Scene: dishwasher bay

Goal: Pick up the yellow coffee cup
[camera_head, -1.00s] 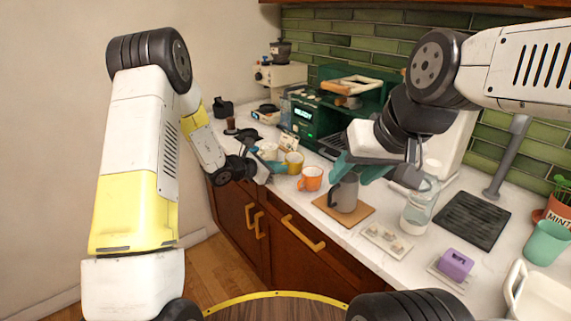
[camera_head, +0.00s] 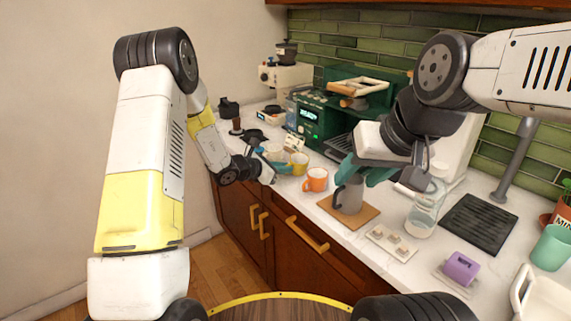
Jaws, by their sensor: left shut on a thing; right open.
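The yellow coffee cup (camera_head: 299,164) stands on the white counter, to the left of and behind an orange cup (camera_head: 316,180). My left gripper (camera_head: 284,167) reaches in from the left and is shut on the yellow cup at its left side. The exact contact is small and partly hidden. The cup looks upright, and I cannot tell whether it touches the counter. My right gripper (camera_head: 361,172) is open just above and around the top of a grey pitcher (camera_head: 348,194), which stands on a wooden board (camera_head: 364,216).
Behind the cups stands a green coffee machine (camera_head: 310,120). A pale cup (camera_head: 274,150) is close beside my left gripper.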

